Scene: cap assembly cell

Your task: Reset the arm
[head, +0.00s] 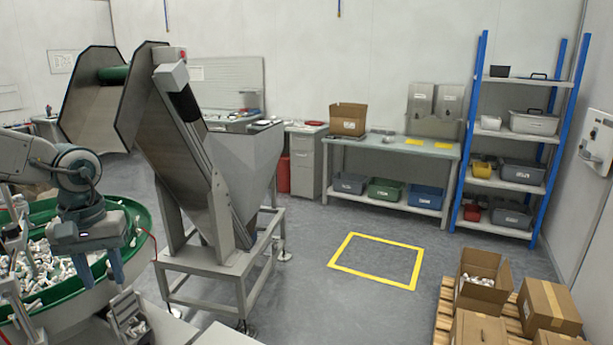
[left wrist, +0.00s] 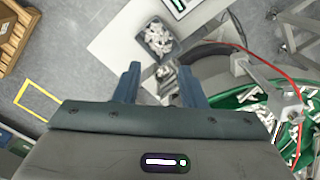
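My left arm comes in from the left in the head view, over a green-rimmed round bowl (head: 150,214) of loose white parts. My left gripper (head: 101,277) points down above the bowl's near right side. Its two blue fingers stand apart. In the left wrist view the left gripper (left wrist: 158,70) is also open, and nothing is held between its fingers. The bowl's green edge (left wrist: 237,100) shows at the right of that view. My right gripper is in neither view.
A small dark bin (left wrist: 148,50) of white parts stands on a pale surface near the left fingers. A grey inclined conveyor with a hopper (head: 250,150) stands right of the bowl. Open floor with a yellow square (head: 345,240) lies beyond; cartons on a pallet (head: 446,302) are at right.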

